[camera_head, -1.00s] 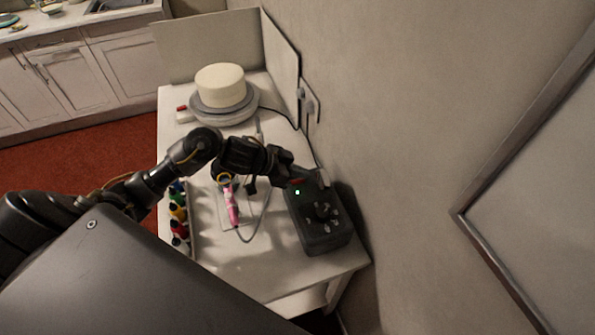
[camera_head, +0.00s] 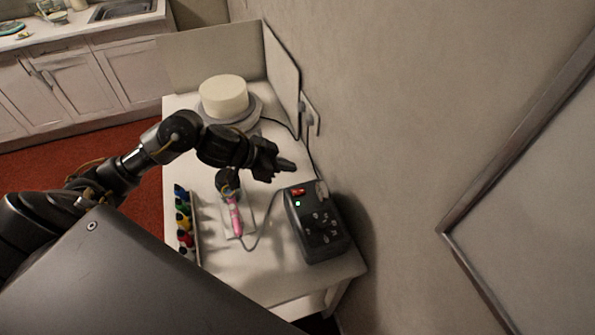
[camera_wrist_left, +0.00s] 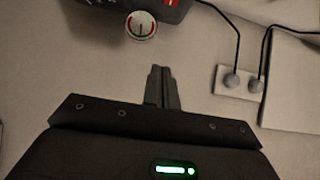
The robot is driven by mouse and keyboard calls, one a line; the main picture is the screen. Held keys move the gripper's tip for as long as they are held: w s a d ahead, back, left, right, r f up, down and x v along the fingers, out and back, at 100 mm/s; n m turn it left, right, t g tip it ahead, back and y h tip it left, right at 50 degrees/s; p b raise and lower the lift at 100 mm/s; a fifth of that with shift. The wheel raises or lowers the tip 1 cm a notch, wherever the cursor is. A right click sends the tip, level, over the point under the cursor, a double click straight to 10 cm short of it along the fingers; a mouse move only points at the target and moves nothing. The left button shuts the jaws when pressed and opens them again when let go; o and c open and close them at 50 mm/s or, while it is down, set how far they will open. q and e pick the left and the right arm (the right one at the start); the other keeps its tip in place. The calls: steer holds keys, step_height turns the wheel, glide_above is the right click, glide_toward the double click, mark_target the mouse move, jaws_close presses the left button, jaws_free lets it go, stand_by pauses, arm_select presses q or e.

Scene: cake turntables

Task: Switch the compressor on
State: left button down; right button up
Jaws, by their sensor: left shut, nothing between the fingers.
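The compressor (camera_head: 325,238) is a dark box at the right end of the white table, beside the wall. My right gripper is not in view.
A pink airbrush (camera_head: 234,215) with a hose stands left of the compressor. Several paint bottles (camera_head: 183,222) line the table's left edge. A white cake (camera_head: 224,95) sits on a turntable at the back. A wall socket with plugs (camera_wrist_left: 240,82) is close by.

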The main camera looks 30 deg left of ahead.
arm_select(q)
steer(key=shift+s+a+r, duration=0.3)
steer(key=shift+s+r, duration=0.05)
steer(key=shift+r, duration=0.25)
steer(key=shift+s+a+r, duration=0.25)
steer(key=shift+s+r, duration=0.05)
steer(key=shift+r, duration=0.3)
